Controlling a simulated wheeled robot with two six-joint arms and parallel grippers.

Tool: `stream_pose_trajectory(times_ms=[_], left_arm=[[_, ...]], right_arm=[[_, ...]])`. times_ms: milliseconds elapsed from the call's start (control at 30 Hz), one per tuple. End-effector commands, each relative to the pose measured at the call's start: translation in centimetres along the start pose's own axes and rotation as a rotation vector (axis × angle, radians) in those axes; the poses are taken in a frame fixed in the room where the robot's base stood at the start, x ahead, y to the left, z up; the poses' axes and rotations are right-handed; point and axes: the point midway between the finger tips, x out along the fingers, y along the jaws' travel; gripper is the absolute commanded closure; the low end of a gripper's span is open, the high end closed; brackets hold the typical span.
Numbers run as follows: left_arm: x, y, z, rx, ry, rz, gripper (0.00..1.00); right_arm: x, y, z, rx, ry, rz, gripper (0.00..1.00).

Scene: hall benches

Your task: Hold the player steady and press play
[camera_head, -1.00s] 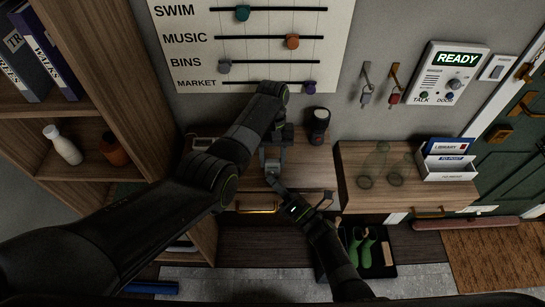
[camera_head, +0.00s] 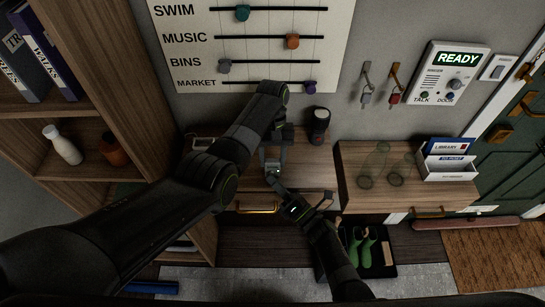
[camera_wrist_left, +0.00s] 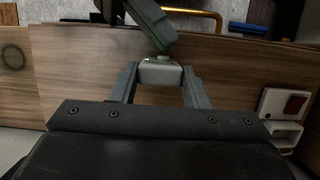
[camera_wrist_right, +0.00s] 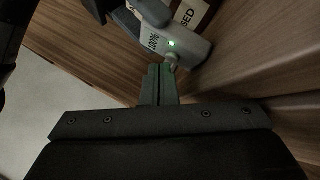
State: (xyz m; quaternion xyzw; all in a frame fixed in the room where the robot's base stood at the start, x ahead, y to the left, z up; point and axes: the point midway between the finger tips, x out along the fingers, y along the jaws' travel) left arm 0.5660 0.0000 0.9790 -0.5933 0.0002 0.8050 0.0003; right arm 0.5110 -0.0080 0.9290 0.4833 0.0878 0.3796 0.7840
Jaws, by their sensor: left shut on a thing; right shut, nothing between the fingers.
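The player is a small grey device (camera_head: 273,169) at the front of the wooden drawer top. My left gripper (camera_head: 272,161) is shut on it, with one finger on each side in the left wrist view (camera_wrist_left: 160,73). My right gripper (camera_wrist_right: 160,72) is shut and empty. Its fingertips are right beside that knob; I cannot tell whether they touch. In the left wrist view the right fingers come in over the player's edge.
A dark cylinder (camera_head: 319,126) stands behind on the same top. A device with a red switch (camera_wrist_left: 296,104) is at the right in the left wrist view. A shelf (camera_head: 130,90) bounds the left.

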Motion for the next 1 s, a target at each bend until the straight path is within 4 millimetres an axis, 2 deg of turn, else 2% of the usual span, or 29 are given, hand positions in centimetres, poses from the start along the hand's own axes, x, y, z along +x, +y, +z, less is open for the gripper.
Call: stream_pose_trajectory(times_ms=[167, 733, 1000], left_arm=[[0.0, 0.0, 0.0, 0.0, 0.0, 0.0, 0.77], [0.0, 0.0, 0.0, 0.0, 0.0, 0.0, 0.77], [0.0, 0.0, 0.0, 0.0, 0.0, 0.0, 0.77]], right_arm=[[-0.2, 0.1, -0.2, 0.002, 0.0, -0.001, 1.0], [-4.0, 2.7, -3.0, 0.005, 0.0, -0.004, 1.0], [-4.3, 3.0, -3.2, 0.004, 0.001, -0.003, 1.0]])
